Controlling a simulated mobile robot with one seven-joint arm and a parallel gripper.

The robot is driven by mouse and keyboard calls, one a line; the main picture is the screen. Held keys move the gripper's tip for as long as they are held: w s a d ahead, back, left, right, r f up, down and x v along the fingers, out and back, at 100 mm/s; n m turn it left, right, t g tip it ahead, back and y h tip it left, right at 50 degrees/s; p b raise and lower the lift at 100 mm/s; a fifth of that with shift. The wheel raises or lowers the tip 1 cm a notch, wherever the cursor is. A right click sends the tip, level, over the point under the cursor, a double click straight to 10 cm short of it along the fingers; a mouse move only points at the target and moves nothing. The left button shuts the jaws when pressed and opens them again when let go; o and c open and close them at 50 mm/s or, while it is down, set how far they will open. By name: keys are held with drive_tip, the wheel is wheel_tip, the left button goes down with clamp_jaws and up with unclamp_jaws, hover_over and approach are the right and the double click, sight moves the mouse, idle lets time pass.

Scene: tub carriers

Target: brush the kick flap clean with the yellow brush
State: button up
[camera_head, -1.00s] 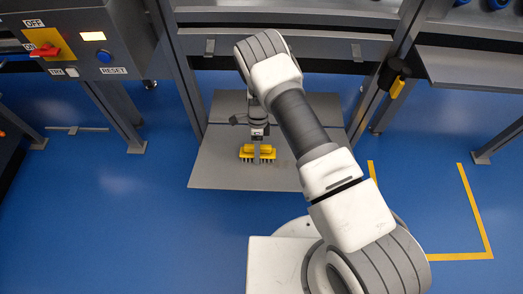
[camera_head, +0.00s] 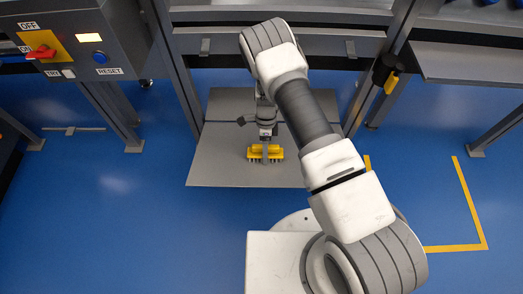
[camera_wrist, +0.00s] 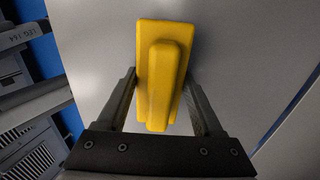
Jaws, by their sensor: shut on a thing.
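The yellow brush (camera_head: 276,154) is held by my gripper (camera_head: 265,150), over the grey kick flap (camera_head: 222,165) low between the frame's uprights. In the wrist view my gripper (camera_wrist: 165,95) has its two dark fingers on either side of the yellow brush (camera_wrist: 165,60), shut on its raised grip. The bristles point down at the flap in the head view; I cannot tell whether they touch it. The visible flap surface (camera_wrist: 250,60) looks plain grey. My arm hides part of the flap's right side.
A control box (camera_head: 75,40) with a red switch and blue button stands at the upper left. Grey uprights (camera_head: 172,75) flank the flap. A black and yellow item (camera_head: 388,75) hangs on the right upright. Blue floor (camera_head: 120,215) is open in front.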

sight(284, 160)
drive_tip(key=shift+d, duration=3.4)
drive_tip(key=shift+d+b, duration=0.6)
drive_tip(key=shift+d, duration=2.8)
drive_tip(key=shift+r, duration=0.15)
drive_tip(key=shift+p+v, duration=1.2)
drive_tip(key=shift+v, duration=1.75)
drive_tip(key=shift+p+v, duration=0.5)
drive_tip(key=shift+v, duration=1)
